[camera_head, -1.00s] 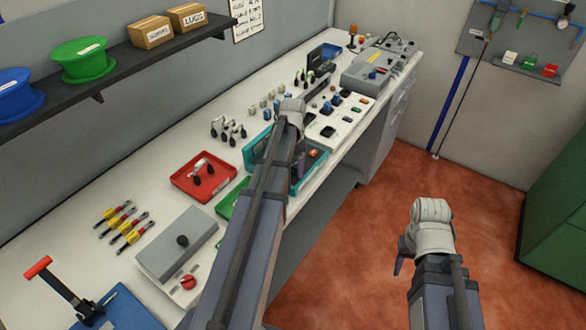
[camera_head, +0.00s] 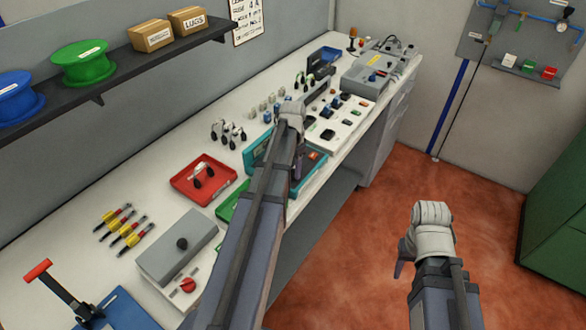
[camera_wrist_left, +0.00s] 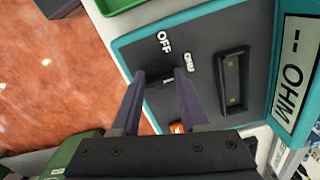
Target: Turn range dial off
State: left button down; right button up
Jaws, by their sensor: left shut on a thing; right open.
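The teal-edged meter (camera_head: 256,150) lies on the bench, partly hidden behind my left arm in the head view. In the left wrist view its grey face (camera_wrist_left: 208,45) carries the labels OFF (camera_wrist_left: 163,42) and OHM (camera_wrist_left: 188,61), and its display (camera_wrist_left: 292,75) reads "-- OHM". My left gripper (camera_wrist_left: 157,80) is shut on the dark range dial (camera_wrist_left: 158,75), just below these labels. The fingers cover much of the dial, so its exact setting is hard to tell. My right gripper (camera_head: 402,262) is open and empty above the floor, away from the bench.
A red tray (camera_head: 183,188) and a green tray (camera_head: 228,208) lie beside the meter. A white panel with several switches (camera_head: 345,122) lies beyond the meter. The floor right of the bench is clear.

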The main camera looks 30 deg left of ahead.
pick_arm(q)
jog(key=shift+n, duration=0.3)
jog(key=n, duration=0.5)
jog(key=shift+n, duration=0.3)
jog(key=n, duration=0.5)
jog(key=shift+n, duration=0.5)
jog(key=shift+c, duration=2.2)
grip_release()
